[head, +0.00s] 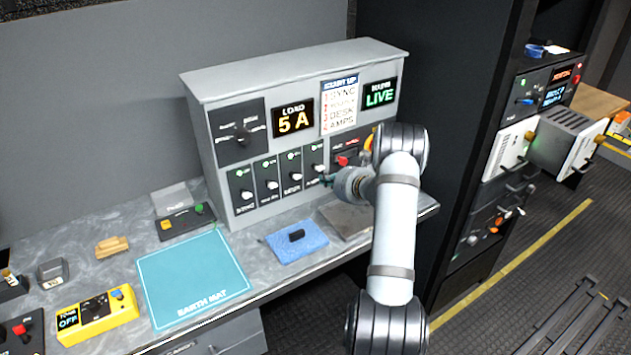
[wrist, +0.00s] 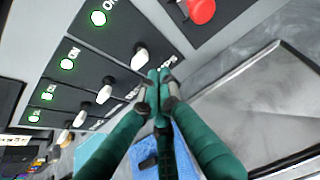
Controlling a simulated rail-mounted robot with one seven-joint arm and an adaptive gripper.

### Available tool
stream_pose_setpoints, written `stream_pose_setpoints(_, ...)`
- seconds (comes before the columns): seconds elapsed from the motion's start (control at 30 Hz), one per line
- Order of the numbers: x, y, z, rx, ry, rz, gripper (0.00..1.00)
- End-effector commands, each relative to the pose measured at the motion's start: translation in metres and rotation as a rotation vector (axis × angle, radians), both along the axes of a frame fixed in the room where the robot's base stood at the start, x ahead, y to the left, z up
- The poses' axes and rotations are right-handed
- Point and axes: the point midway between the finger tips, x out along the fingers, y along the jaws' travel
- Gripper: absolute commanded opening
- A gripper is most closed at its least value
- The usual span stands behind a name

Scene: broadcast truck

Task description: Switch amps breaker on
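The amps breaker (head: 318,168) is the rightmost of the row of small breakers low on the grey console front. In the wrist view its white-tipped lever (wrist: 140,54) sits just left of my fingertips, with a green lamp beside the ON mark. The lever tip lies toward the label end of its plate, away from ON. My gripper (wrist: 160,76) has its green fingers together with nothing seen between them; in the head view it (head: 326,181) is at the breaker's lower right. Whether it touches the lever cannot be told. The label is partly hidden by the fingertips.
The other breakers (head: 268,178) stand to the left, also with green lamps. A red knob (wrist: 201,10) is on the panel to the right. A blue cloth (head: 297,242) with a small black object and a grey plate (head: 345,218) lie on the counter below.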

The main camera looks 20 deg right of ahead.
Motion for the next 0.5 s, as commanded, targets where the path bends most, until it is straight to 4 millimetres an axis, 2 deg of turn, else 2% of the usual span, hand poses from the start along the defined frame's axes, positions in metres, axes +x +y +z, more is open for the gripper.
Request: stream_pose_setpoints(0.5, 0.001, 0.001, 0.017, 0.000, -0.002, 0.002, 0.00)
